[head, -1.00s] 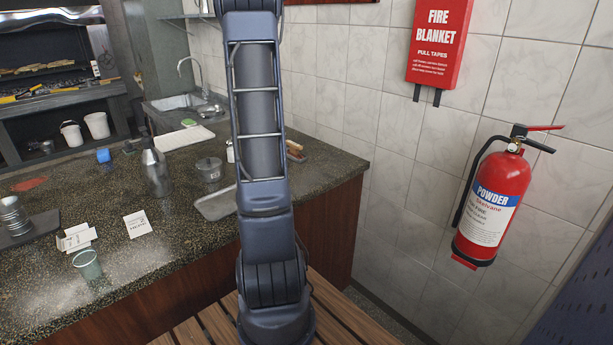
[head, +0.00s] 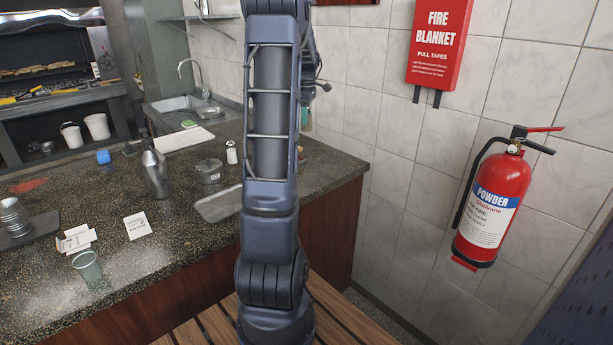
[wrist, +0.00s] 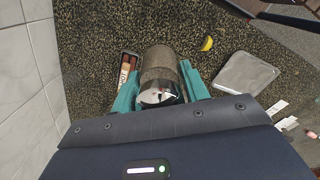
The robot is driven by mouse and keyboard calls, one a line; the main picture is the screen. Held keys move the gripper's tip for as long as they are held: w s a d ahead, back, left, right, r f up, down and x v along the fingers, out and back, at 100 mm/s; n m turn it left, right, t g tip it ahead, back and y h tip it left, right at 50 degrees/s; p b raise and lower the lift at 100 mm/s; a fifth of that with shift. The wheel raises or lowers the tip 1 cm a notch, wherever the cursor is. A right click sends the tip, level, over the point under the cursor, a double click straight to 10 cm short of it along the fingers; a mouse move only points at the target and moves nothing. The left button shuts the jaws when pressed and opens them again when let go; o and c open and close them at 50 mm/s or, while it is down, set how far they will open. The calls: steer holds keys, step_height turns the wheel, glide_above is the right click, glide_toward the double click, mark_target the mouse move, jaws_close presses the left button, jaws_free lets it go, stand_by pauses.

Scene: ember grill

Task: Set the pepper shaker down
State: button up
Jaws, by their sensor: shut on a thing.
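My gripper (wrist: 160,90) is shut on the pepper shaker (wrist: 160,66), a cylinder with a shiny metal end, in the wrist view. The teal fingers press on its two sides. Speckled counter shows beyond it, but I cannot tell from this view how far off the counter is. In the head view my arm hides the shaker; only a bit of teal finger (head: 307,115) shows to the right of the arm, in front of the tiled wall.
The dark speckled counter (wrist: 100,30) holds a small box of brown items (wrist: 127,70) close left of the shaker, a yellow piece (wrist: 207,43) and a metal tray (wrist: 246,74) to the right. A white-bodied shaker (head: 231,153) and steel bottle (head: 155,172) stand on it. Tiled wall borders the left.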

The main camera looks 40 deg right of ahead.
step_height(320, 180, down, 20)
steer(key=shift+f, duration=0.15)
stand_by(0.5)
steer(key=o, duration=1.2)
steer(key=shift+f, duration=0.1)
steer(key=shift+c, duration=0.2)
